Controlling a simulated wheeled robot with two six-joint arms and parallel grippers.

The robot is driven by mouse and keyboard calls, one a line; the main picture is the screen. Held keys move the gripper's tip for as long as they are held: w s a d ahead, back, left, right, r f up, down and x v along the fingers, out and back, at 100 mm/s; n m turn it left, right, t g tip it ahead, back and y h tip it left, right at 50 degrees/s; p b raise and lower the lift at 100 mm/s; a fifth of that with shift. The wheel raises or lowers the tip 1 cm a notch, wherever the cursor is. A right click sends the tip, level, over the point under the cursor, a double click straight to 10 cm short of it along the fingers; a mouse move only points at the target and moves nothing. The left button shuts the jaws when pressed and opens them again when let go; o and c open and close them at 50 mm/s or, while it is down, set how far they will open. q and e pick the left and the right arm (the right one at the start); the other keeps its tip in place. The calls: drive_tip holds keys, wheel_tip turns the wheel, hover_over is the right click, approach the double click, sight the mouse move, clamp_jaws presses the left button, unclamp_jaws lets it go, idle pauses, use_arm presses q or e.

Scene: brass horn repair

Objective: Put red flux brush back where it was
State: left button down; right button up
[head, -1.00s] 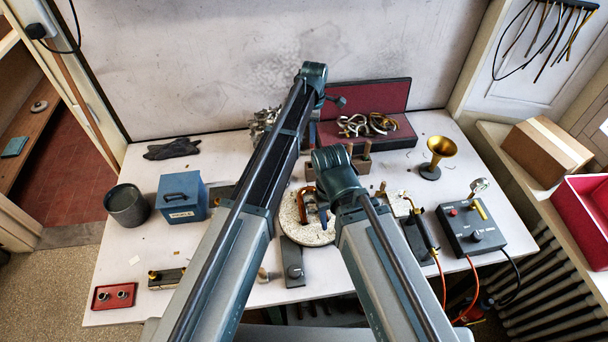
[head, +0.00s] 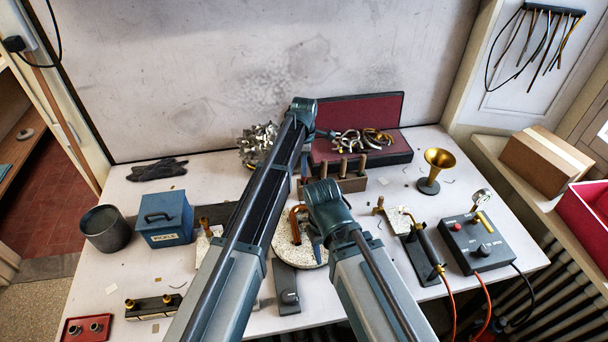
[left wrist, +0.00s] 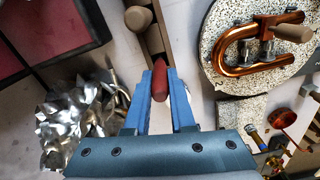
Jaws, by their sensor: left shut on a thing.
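The red flux brush shows as a red handle (left wrist: 160,82) in the left wrist view, between the blue fingers of my left gripper (left wrist: 160,92). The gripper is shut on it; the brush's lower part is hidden.
The copper bend lies on a round speckled plate (left wrist: 220,70). Crumpled metal scraps (left wrist: 75,125) are close left of my left gripper. A red-lined case (head: 330,151) is behind the rack. A brass horn (head: 437,162) and a control box (head: 478,245) stand at right.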

use_arm(q)
drive_tip(key=shift+f+b, duration=0.3)
drive_tip(key=shift+f, duration=0.45)
use_arm(e)
drive_tip(key=shift+f, duration=0.8)
use_arm(q)
drive_tip(key=shift+f, duration=0.2)
drive_tip(key=c, duration=0.8)
unclamp_jaws()
drive_tip(key=shift+r, duration=0.1)
use_arm(e)
drive_tip(key=shift+f, duration=0.1)
use_arm(q)
drive_tip(key=shift+o, duration=0.2)
drive_tip(key=shift+r, duration=0.1)
wheel_tip(320, 180, up, 12)
drive_tip(key=p, duration=1.2)
drive_tip(key=shift+r, duration=0.1)
use_arm(e)
wheel_tip(320, 180, up, 12)
drive_tip(key=shift+r, duration=0.2)
